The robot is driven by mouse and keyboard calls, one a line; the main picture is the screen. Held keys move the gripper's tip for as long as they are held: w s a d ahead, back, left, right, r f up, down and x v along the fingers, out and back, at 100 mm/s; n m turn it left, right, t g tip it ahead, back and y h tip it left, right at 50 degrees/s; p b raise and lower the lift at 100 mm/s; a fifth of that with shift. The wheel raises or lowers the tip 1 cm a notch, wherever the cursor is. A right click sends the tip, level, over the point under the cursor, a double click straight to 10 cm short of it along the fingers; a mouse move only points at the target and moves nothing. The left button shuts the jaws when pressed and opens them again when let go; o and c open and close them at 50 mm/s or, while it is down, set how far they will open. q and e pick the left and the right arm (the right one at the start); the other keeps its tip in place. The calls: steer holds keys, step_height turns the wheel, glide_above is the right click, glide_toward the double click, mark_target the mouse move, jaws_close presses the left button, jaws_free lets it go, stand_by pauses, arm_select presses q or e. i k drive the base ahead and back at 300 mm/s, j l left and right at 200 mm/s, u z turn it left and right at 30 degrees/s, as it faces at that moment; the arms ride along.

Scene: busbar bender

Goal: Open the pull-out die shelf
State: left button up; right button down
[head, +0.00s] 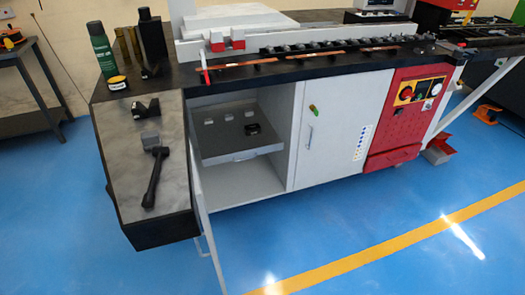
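The die shelf (225,143) is a grey tray inside the open left compartment of the white bending machine's cabinet. A pale handle (245,156) sits on its front edge. A few small light blocks and one black piece (253,129) lie on it. The shelf appears to be within the compartment, with its front edge behind the opening. The compartment's door (207,222) stands open, swung outward and seen nearly edge-on, with a bar handle on it. Neither of my grippers is in view.
The closed white door (325,130) and red control panel (408,110) are right of the compartment. A slanted grey panel (160,190) with a black lever (154,177) is on the left. A green can (102,50) stands above. The blue floor (330,225) in front is clear.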

mark_target(222, 140)
steer(key=i+l, duration=0.25)
steer(key=l, duration=0.2)
steer(key=i+l, duration=0.25)
steer(key=l, duration=0.2)
steer(key=i+l, duration=0.25)
steer(key=l, duration=0.15)
steer(key=i+l, duration=0.3)
steer(key=l, duration=0.15)
